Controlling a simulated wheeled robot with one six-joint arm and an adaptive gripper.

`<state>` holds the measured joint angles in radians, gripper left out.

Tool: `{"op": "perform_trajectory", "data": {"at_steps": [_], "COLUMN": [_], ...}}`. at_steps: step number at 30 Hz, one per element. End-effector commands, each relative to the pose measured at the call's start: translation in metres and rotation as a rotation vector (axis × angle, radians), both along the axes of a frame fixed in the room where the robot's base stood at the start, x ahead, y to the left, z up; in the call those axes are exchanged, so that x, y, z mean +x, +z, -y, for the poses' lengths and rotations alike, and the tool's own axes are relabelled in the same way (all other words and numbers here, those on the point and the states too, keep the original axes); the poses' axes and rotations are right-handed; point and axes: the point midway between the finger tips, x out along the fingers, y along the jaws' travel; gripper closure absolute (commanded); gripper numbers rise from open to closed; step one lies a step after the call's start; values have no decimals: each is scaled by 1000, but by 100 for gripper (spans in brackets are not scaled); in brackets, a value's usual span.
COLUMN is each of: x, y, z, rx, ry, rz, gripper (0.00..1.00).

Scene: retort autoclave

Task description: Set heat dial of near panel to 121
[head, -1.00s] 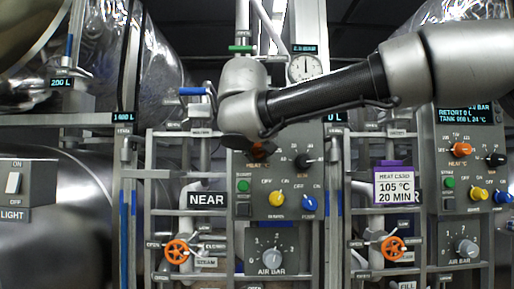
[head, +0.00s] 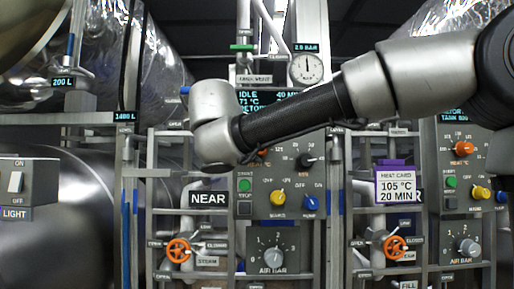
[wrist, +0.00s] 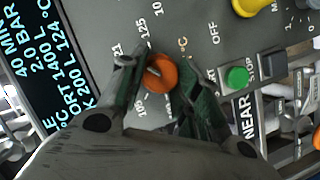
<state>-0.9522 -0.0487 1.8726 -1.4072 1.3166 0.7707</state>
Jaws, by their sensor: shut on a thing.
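The near panel (head: 250,205) is a grey control box beside a NEAR sign (head: 208,199). Its orange heat dial (wrist: 160,73) shows in the wrist view, with a pale pointer mark and a printed scale around it. The "121" is partly covered by a finger; "125" is readable. My gripper (wrist: 163,80) is shut on the dial, one finger on each side. In the head view my arm hides the gripper and most of the dial (head: 262,153). Which number the pointer meets I cannot tell surely.
A black dial (head: 306,160), green button (head: 245,185), yellow knob (head: 278,197), blue knob (head: 311,203) and air dial (head: 272,258) share the panel. A purple-topped heat card (head: 396,186) hangs to the right, before a second similar panel (head: 460,215).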

Motion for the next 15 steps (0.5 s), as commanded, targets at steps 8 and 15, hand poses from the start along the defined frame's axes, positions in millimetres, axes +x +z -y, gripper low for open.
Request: {"op": "perform_trajectory", "data": {"at_steps": [8, 15], "x": [0, 0], "y": [-1, -1], "z": [-1, -1], "rx": [-68, -76], "ry": [1, 1], "rz": [-6, -6], "gripper": [91, 91]}}
